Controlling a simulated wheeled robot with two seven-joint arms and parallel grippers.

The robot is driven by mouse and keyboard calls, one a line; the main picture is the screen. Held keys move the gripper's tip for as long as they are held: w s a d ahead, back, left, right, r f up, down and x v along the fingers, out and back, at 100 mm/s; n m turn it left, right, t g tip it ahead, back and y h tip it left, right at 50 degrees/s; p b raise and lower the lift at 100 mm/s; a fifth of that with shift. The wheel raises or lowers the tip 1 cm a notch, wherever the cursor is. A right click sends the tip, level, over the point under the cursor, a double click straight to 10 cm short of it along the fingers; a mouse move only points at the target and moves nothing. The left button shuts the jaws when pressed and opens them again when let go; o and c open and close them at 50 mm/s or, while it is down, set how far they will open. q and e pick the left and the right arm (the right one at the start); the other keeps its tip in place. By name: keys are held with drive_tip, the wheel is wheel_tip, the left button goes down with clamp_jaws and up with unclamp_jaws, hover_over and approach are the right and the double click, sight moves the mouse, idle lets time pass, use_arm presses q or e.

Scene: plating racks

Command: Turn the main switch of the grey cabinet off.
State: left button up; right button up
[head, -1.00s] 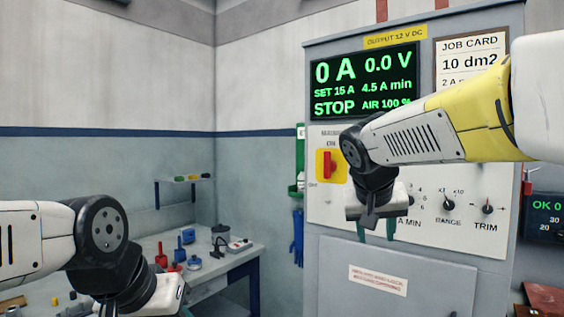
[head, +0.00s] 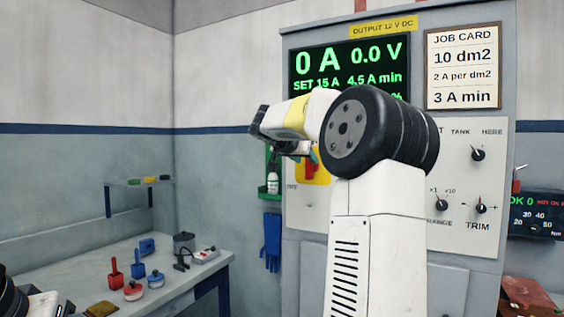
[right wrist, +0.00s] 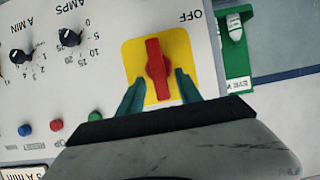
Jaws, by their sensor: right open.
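The grey cabinet (head: 400,25) stands ahead. Its main switch is a red handle (right wrist: 158,68) on a yellow plate (right wrist: 128,55), and the handle stands upright in the right wrist view. The word OFF shows above the plate there. My right gripper (right wrist: 160,82) is open, its teal fingers on either side of the handle's lower part, with small gaps visible. In the head view, my right arm's wrist is in front of the switch (head: 311,172) and partly hides it. Only part of my left arm shows at the lower left; its fingers are out of view.
Knobs (head: 478,154) and a job card (head: 463,66) are on the cabinet's right side. A green holder (head: 271,189) with a bottle and blue gloves (head: 271,240) are at its left. A workbench (head: 75,275) with red and blue items stands left.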

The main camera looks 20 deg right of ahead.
drive_tip(key=shift+x, duration=1.05)
drive_tip(key=shift+c, duration=0.4)
clamp_jaws()
